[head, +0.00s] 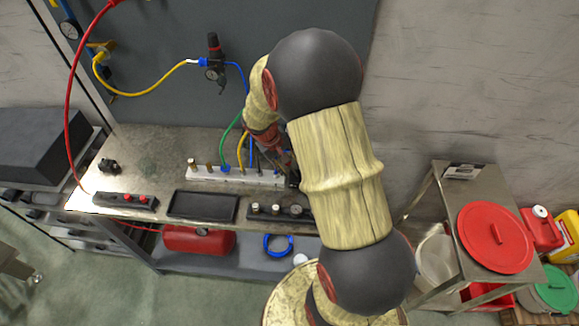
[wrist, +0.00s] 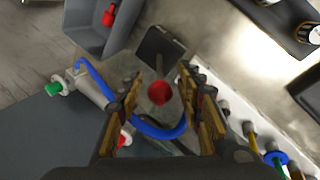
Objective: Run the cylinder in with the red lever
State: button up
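The red lever's round knob (wrist: 159,92) shows in the wrist view between the two fingers of my gripper (wrist: 161,82). The fingers are spread apart, with a visible gap on each side of the knob. A dark square block (wrist: 160,48) lies just beyond the knob; how the two join is hard to tell. A pale cylinder-like body (wrist: 95,86) with a blue hose and a green fitting is at the left of the wrist view. I cannot tell for sure that it is the task's cylinder. In the head view my arm hides most of my gripper and the lever.
The bench carries a white manifold (head: 235,175) with coloured hoses, a black tray (head: 203,206), a strip with red knobs (head: 125,200) and a gauge panel (head: 282,212). A regulator (head: 213,65) hangs behind. The bench's back left is mostly clear. A cart (head: 445,205) stands right.

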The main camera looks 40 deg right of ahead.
jog(key=shift+x, duration=0.85)
jog(key=c, duration=0.3)
grip_shut()
